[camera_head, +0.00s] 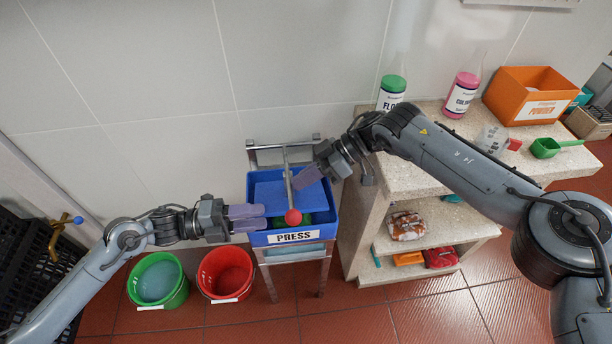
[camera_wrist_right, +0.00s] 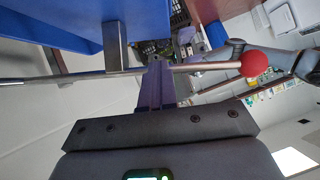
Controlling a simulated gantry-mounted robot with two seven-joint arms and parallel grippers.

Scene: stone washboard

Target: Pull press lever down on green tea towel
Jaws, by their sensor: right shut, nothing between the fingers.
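The blue press (camera_head: 296,238) stands against the wall, with a white PRESS label on its front. Its metal lever (camera_head: 287,180) runs forward over the box and ends in a red ball (camera_head: 293,216). A bit of green cloth (camera_head: 305,218), likely the tea towel, shows in the box beside the ball; most is hidden. My right gripper (camera_head: 302,180) is shut and empty, its fingertips close beside the lever. In the right wrist view, the lever rod (camera_wrist_right: 205,67) passes by the fingertips (camera_wrist_right: 160,68). My left gripper (camera_head: 262,217) is at the box's left edge; its finger gap is unclear.
A green bucket (camera_head: 158,280) and a red bucket (camera_head: 225,272) stand on the floor left of the press. A stone shelf unit (camera_head: 365,225) at right carries bottles, an orange powder box (camera_head: 530,93) and a green scoop (camera_head: 546,148). Black crates stand at far left.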

